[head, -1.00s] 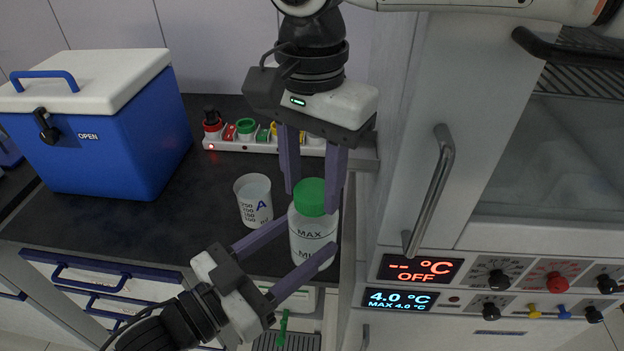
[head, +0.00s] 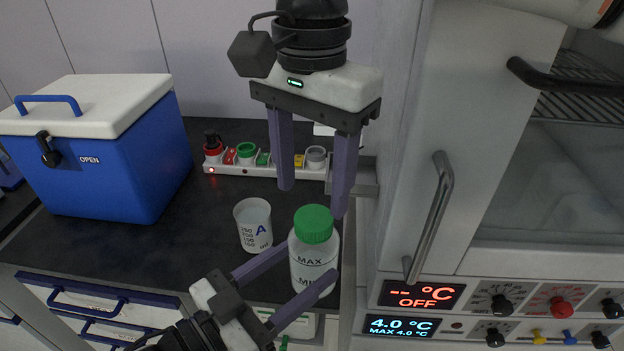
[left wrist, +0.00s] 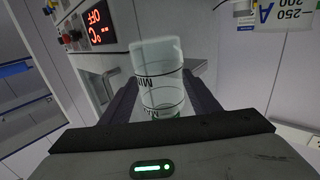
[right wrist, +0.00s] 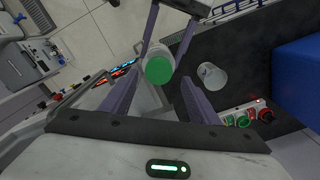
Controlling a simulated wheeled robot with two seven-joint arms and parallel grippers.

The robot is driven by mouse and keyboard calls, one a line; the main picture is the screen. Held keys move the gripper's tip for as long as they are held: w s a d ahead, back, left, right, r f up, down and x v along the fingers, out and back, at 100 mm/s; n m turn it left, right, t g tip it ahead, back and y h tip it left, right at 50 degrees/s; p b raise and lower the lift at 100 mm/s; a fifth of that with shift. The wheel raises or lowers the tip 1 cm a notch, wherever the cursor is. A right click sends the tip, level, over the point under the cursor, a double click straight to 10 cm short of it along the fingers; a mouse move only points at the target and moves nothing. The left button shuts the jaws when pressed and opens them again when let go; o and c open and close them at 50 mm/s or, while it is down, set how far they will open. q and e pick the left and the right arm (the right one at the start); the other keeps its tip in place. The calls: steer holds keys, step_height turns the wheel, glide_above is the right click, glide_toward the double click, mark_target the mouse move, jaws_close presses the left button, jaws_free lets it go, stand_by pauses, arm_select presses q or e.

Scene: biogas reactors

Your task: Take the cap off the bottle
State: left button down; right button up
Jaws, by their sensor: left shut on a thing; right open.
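A beaker marked A (head: 253,226) stands just left of the bottle. A power strip-like rack (head: 262,171) with coloured caps lies behind. A blue cooler box (head: 95,160) stands at the left. The oven with its door handle (head: 432,215) rises close on the right.

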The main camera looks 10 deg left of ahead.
mark_target(314, 217)
step_height(314, 217, up, 3)
steer(key=m, duration=0.5)
steer(key=shift+d+f+m, duration=0.1)
steer(key=shift+f+m, duration=0.05)
steer(key=shift+m, duration=1.05)
step_height(314, 217, down, 8)
steer(key=shift+r, duration=0.25)
steer(key=c, duration=1.1)
steer(key=o, duration=1.2)
